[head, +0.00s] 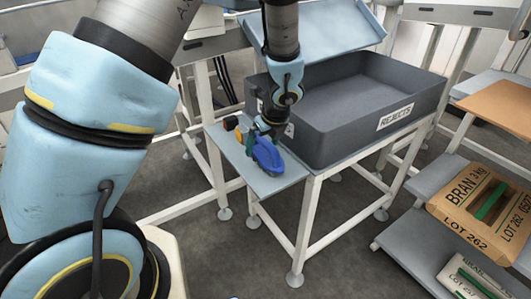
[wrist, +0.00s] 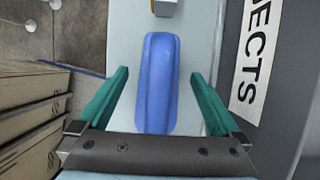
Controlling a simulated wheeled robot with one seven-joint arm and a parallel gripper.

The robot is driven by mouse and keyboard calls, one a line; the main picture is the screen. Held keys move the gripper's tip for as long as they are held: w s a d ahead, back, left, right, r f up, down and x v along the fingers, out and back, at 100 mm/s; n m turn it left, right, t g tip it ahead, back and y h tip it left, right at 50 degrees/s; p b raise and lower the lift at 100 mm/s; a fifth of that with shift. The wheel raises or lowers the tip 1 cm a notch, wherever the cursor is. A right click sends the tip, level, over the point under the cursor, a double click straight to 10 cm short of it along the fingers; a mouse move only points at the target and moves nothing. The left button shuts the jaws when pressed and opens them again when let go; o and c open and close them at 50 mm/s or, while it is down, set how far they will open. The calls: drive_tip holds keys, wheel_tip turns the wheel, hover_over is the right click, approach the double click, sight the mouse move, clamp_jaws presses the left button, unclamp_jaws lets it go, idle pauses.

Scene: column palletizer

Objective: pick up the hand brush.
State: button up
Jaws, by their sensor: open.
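The hand brush is blue and rounded; in the head view its blue body (head: 266,156) lies on a narrow light-blue shelf (head: 277,184) beside the grey bin. In the wrist view the blue brush (wrist: 157,82) lies lengthwise, with a bare strip of shelf on each side. My gripper (wrist: 160,100) is open, one green finger on each side of the brush, apart from it. In the head view my gripper is right over the brush and partly hidden by my wrist. How high the fingers are above the shelf I cannot tell.
The grey REJECTS bin (head: 340,140) stands right beside the shelf, its wall close to my right finger in the wrist view. A small yellow item (wrist: 164,8) sits just beyond the brush. Bran packages (head: 480,215) lie on the rack at right.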

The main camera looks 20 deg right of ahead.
drive_tip(key=shift+x, duration=1)
drive_tip(key=c, duration=1.5)
